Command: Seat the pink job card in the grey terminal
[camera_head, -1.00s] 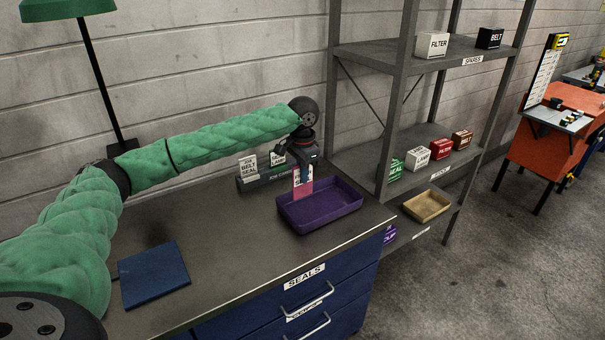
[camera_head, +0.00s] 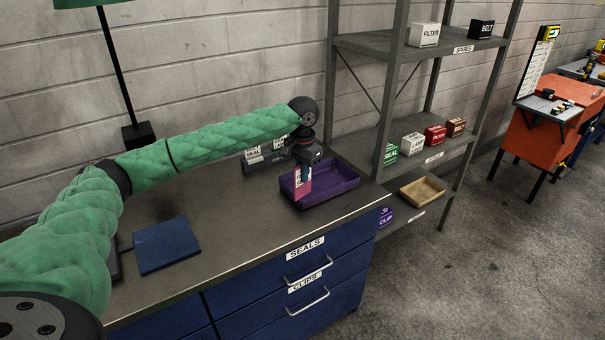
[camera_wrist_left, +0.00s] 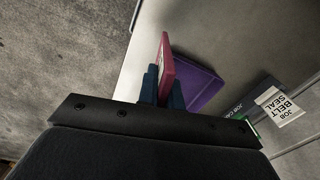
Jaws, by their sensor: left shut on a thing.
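The pink job card (camera_head: 302,184) hangs upright from my left gripper (camera_head: 306,168), over or just in front of the left part of the purple tray; I cannot tell its exact height. In the left wrist view the card (camera_wrist_left: 167,62) stands between the two blue fingers (camera_wrist_left: 164,90), which are shut on it. I cannot make out a grey terminal for certain. A dark object (camera_head: 116,264) beside the blue pad is mostly hidden by my left arm. My right gripper is not in view.
The purple tray (camera_head: 342,190) sits near the desk's right end. A dark card rack (camera_head: 258,167) with white cards stands behind it. A blue pad (camera_head: 166,244) lies at the left. The desk (camera_head: 225,225) between is clear. Grey shelving (camera_head: 445,150) stands at the right.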

